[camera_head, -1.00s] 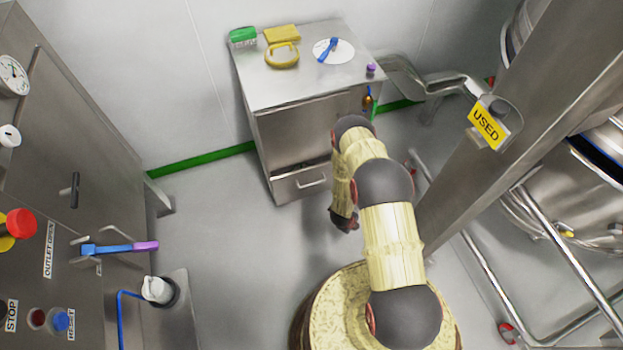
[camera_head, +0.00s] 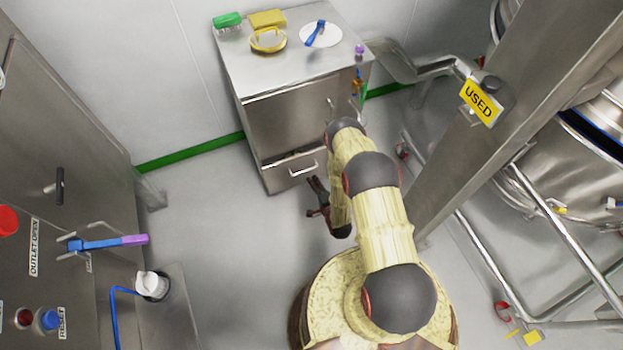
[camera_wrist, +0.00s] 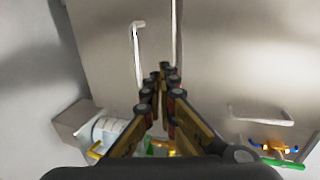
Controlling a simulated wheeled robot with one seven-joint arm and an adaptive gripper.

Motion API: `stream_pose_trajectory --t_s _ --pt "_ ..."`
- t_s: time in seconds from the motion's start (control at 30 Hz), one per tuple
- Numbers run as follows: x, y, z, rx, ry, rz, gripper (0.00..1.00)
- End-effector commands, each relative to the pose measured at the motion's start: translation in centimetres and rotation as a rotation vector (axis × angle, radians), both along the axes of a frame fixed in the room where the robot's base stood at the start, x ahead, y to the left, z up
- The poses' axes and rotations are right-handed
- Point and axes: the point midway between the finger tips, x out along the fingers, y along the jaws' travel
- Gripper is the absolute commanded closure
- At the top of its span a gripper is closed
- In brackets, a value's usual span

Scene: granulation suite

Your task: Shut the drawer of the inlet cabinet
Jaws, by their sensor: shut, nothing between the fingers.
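The steel cabinet (camera_head: 296,122) stands against the back wall in the head view. Its low drawer (camera_head: 279,179) has a bar handle and a pale top rim; it seems to stand slightly out from the front above, how far I cannot tell. In the wrist view, turned sideways, the drawer front (camera_wrist: 105,45) is on the left with its handle, beside a bright edge strip. My gripper (camera_head: 314,181) is low in front of the drawer's right part, fingers toward it, apparently not touching. In the wrist view my gripper (camera_wrist: 163,70) is shut and empty, near the drawer front.
A green brush (camera_head: 228,20), a yellow item (camera_head: 267,18) and a blue tool (camera_head: 316,33) lie on the cabinet top. A steel post with a USED sign (camera_head: 480,101) and pipe rails stand at right. A control cabinet (camera_head: 60,130) is at left.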

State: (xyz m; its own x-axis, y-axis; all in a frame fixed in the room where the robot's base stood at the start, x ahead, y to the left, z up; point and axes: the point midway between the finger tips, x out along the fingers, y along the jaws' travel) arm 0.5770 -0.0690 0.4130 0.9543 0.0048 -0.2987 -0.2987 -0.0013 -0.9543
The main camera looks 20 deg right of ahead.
Motion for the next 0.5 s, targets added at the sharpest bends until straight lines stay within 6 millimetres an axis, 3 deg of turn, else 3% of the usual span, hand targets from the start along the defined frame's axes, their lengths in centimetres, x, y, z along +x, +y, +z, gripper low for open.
stream_pose_trajectory --t_s 0.3,0.5 --pt "6.0 0.0 -2.2 -0.001 -0.002 0.000 1.00" --pt "9.4 0.0 -2.6 -0.001 -0.002 0.000 1.00"
